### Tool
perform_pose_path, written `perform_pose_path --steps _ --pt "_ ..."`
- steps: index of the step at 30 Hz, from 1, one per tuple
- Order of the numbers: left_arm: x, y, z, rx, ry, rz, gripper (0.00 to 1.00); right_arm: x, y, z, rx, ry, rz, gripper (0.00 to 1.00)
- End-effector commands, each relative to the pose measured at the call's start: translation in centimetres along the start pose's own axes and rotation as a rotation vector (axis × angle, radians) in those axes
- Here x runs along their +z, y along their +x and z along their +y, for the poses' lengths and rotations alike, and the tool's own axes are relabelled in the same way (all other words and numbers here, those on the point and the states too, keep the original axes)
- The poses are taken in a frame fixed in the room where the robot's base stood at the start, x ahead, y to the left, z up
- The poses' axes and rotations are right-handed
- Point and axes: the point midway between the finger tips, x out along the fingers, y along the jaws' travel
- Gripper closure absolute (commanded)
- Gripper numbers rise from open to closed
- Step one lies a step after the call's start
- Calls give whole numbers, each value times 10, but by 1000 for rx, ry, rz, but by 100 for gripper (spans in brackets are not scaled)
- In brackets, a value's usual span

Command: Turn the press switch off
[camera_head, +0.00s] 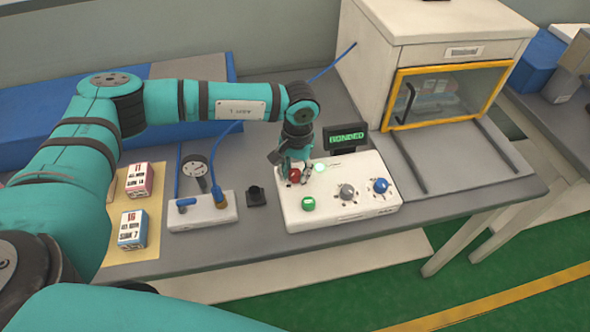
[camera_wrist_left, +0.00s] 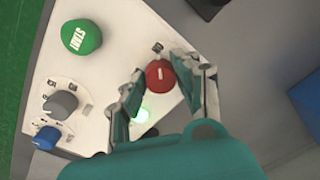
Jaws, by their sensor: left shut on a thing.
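The white control box (camera_head: 345,209) stands on the grey bench. My left gripper (camera_head: 296,168) is over its back left corner, around a red knob (camera_head: 294,175). In the left wrist view the red knob (camera_wrist_left: 159,74), with a white mark on top, lies between the fingertips of the left gripper (camera_wrist_left: 163,78), which is shut on it. A green START button (camera_wrist_left: 82,37) is apart from the fingers. A green lamp (camera_head: 320,167) glows on the box beside the gripper. My right gripper is not in view.
A grey knob (camera_head: 346,191) and a blue knob (camera_head: 381,185) sit on the box's right side. A small display (camera_head: 346,136) stands behind it. A white cabinet with a yellow-framed door (camera_head: 452,66) is at the right. A gauge block (camera_head: 202,211) and small cartons (camera_head: 132,228) are at the left.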

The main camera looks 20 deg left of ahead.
Motion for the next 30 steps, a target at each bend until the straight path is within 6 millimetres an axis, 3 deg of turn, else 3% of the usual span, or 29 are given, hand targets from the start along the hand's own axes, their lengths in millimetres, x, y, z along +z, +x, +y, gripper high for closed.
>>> perform_pose_path --steps 13,30 --pt "-1 3 0 1 -112 -2 100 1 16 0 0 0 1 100" --pt "-3 4 0 2 -624 -20 100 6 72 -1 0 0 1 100"
